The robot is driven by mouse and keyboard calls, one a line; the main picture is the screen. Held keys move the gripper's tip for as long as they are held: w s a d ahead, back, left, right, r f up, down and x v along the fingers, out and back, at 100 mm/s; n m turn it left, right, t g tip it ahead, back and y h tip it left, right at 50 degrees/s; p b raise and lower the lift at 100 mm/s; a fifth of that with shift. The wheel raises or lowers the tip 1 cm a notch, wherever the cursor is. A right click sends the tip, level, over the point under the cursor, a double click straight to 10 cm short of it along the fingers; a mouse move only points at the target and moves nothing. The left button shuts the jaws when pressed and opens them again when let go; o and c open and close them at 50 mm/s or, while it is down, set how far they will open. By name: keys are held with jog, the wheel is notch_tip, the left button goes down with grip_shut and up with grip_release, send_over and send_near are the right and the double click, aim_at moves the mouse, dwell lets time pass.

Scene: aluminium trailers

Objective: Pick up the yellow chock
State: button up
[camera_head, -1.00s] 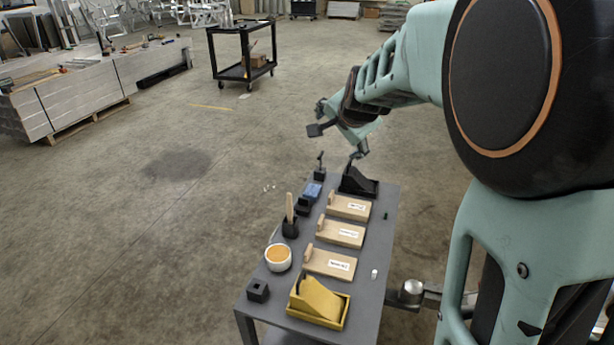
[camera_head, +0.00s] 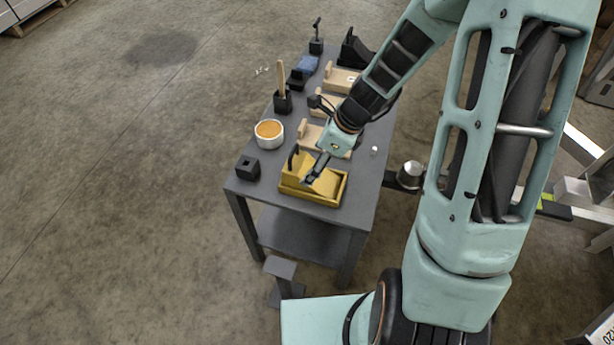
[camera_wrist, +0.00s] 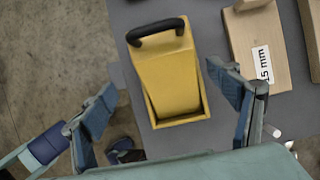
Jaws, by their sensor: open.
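The yellow chock (camera_head: 295,171) sits in a yellow tray (camera_head: 328,203) at the near end of the grey table. In the wrist view the chock (camera_wrist: 166,75) is a yellow wedge with a black handle (camera_wrist: 155,31) at its top end, and the tray's rim (camera_wrist: 180,121) shows around its lower end. My gripper (camera_head: 305,168) is over the chock in the head view and hides part of it. In the wrist view my gripper (camera_wrist: 160,98) is open, with one finger to each side of the chock and nothing held.
A wooden block labelled "15 mm" (camera_wrist: 260,50) lies right of the chock in the wrist view. In the head view, a white bowl with orange contents (camera_head: 269,134), a black square block (camera_head: 247,168) and a brush-like stick (camera_head: 282,80) stand along the table's left side.

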aim_at(309, 168)
jog(key=shift+w+d+b+x, duration=0.1)
jog(key=shift+b+x, duration=0.15)
jog(key=shift+x, duration=0.85)
jog(key=shift+w+d+b+x, duration=0.15)
jog(key=shift+b+x, duration=0.05)
jog(key=shift+x, duration=0.9)
jog(key=shift+w+d+b+x, duration=0.1)
jog(key=shift+b+x, duration=0.15)
jog(key=shift+x, duration=0.9)
jog(key=shift+c, duration=0.4)
jog(key=c, duration=1.7)
jog(key=shift+r, duration=0.1)
